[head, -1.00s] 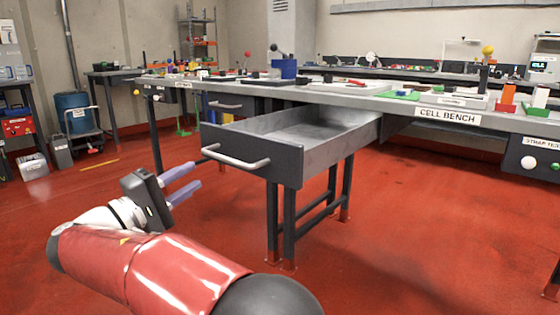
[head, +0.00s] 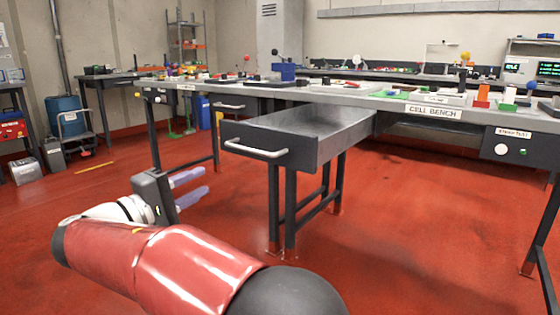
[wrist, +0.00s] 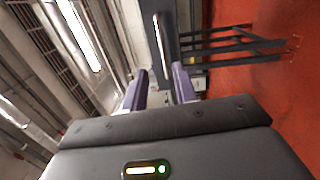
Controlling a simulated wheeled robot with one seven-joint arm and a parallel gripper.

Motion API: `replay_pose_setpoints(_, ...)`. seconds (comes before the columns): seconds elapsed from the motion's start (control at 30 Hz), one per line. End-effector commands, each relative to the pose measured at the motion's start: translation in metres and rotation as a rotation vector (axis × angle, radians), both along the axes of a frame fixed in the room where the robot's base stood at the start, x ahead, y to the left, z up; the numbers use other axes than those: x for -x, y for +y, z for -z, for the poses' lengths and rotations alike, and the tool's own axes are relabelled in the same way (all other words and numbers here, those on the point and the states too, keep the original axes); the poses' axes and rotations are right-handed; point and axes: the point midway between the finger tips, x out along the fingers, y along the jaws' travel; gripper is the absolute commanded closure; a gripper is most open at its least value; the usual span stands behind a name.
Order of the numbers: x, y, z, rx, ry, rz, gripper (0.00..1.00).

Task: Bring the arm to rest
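My gripper (head: 190,186) is in the head view at the lower left, in front of and to the left of the open drawer (head: 250,146). Its two purple fingers are parted with nothing between them, and they point toward the bench. In the wrist view the fingers (wrist: 160,90) also stand apart and empty. The drawer handle (head: 254,151) is clear of the fingers, with a visible gap. The drawer is pulled well out and looks empty inside. My arm is bent low, with its red link across the bottom of the head view.
The cell bench (head: 380,98) runs across the middle, with trays and small parts on top. A blue drum (head: 66,117) on a trolley stands at the far left. The red floor in front of the bench, right of the open drawer, is clear.

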Motion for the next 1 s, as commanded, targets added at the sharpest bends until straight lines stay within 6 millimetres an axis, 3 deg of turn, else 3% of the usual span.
replay_pose_setpoints(0.27,-0.008,-0.084,-0.002,-0.103,0.168,0.080,0.71)
replay_pose_setpoints(0.37,-0.004,-0.127,0.002,-0.172,0.250,0.119,0.71)
replay_pose_setpoints(0.47,0.010,-0.181,0.009,-0.286,0.352,0.170,0.71)
replay_pose_setpoints(0.6,0.057,-0.263,0.031,-0.549,0.494,0.246,0.71)
replay_pose_setpoints(0.7,0.102,-0.301,0.050,-0.777,0.549,0.285,0.71)
replay_pose_setpoints(0.83,0.159,-0.324,0.073,-1.092,0.546,0.315,0.71)
replay_pose_setpoints(1.0,0.207,-0.326,0.093,-1.433,0.447,0.315,0.71)
